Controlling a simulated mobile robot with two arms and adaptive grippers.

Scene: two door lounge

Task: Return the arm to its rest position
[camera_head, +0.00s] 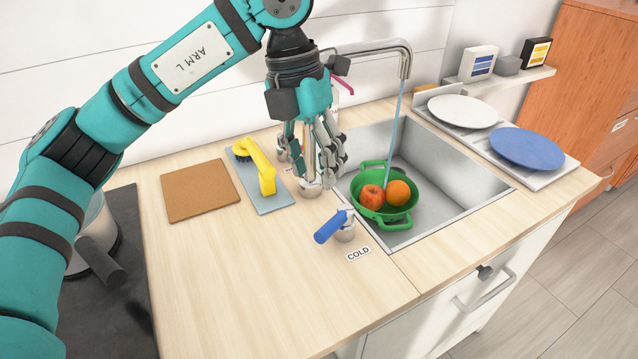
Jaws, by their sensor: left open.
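My left arm (130,95), teal and black with a label "ARM L", reaches in from the left across the counter. My left gripper (322,178) points down beside the left edge of the sink, behind the blue cold tap handle (329,227). Its fingers are apart, and I see nothing held between them. They partly hide the metal base of the faucet. My right gripper is not in view.
Water runs from the faucet (404,62) into a green colander (376,208) with an apple (372,197) and an orange (398,192) in the sink (462,190). A yellow brush (262,168) and cork board (200,190) lie left. The front counter is clear.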

